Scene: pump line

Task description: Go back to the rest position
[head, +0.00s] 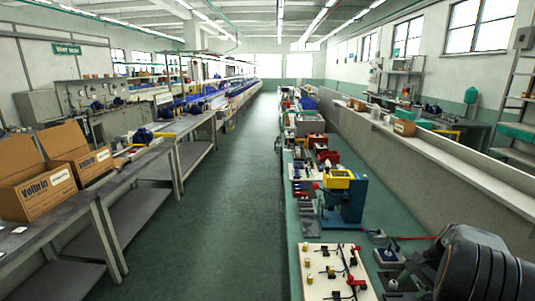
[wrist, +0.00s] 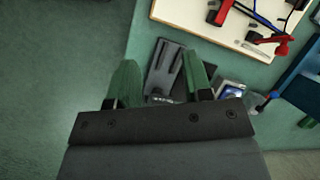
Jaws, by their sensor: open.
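My gripper (wrist: 160,60) shows in the wrist view with its two green fingers spread apart and nothing held between them. Below it is the edge of the green bench top (wrist: 142,35), with a dark grey fixture (wrist: 165,68) seen between the fingers. The dark, rounded part of my arm fills the lower right of the head view. The gripper's fingers cannot be made out there.
On the bench are a white board (head: 318,285) with small parts and cables, a blue press with a yellow top (head: 345,203), and several red items farther back. Cardboard boxes (head: 40,188) stand on the left bench. The green aisle floor (head: 225,200) is clear.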

